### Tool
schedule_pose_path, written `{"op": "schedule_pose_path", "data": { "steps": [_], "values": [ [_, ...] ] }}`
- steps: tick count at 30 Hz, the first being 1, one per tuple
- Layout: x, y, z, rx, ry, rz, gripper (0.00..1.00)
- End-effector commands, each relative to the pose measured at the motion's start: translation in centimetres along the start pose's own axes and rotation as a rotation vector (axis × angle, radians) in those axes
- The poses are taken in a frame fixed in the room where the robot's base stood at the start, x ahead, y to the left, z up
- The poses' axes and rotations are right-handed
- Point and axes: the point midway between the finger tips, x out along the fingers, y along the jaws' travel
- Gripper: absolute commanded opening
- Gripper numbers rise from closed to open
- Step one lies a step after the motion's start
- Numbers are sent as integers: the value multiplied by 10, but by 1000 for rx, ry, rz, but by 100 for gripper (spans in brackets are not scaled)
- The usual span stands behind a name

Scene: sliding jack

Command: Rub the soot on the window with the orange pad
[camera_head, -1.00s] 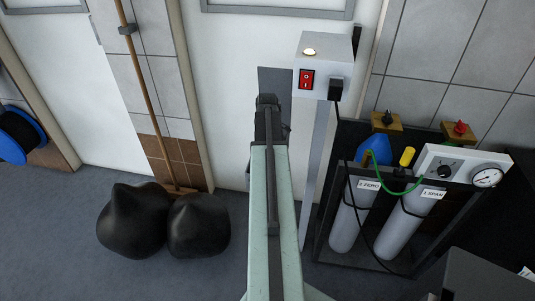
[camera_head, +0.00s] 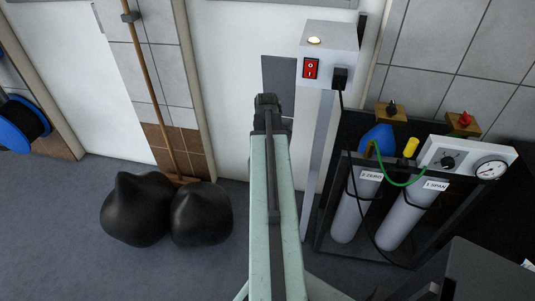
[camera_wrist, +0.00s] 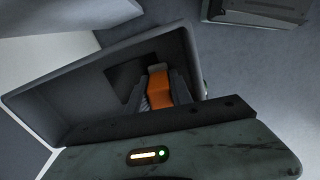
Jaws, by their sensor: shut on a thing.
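My gripper (camera_wrist: 162,84) is shut on the orange pad (camera_wrist: 159,93) in the wrist view. The pad sits between the two grey fingers, with a paler piece at its far end. A grey tray-like holder (camera_wrist: 60,103) with raised sides surrounds the fingers and pad in that view; I cannot tell whether the pad touches it. In the head view my gripper (camera_head: 267,101) is in front of a grey panel (camera_head: 277,72) on the white door; its fingers and the pad are hidden there. No soot is visible.
A switch box (camera_head: 328,56) on a post stands just right of my arm. Further right is a rack with gas cylinders (camera_head: 355,207) and a gauge (camera_head: 490,169). Black sacks (camera_head: 138,208) and a broom (camera_head: 151,95) stand left. Some floor between sacks and arm is clear.

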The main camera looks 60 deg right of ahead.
Motion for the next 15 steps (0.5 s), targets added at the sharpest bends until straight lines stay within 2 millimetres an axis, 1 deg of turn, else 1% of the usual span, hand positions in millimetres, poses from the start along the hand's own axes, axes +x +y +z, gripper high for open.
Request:
{"op": "schedule_pose_path", "data": {
  "steps": [5, 8, 15],
  "values": [
    [-1, 0, 0, 0, 0, -3, 0],
    [-10, 0, 0, 0, 0, -2, 0],
    [-40, 0, 0, 0, 0, -1, 0]
  ]
}}
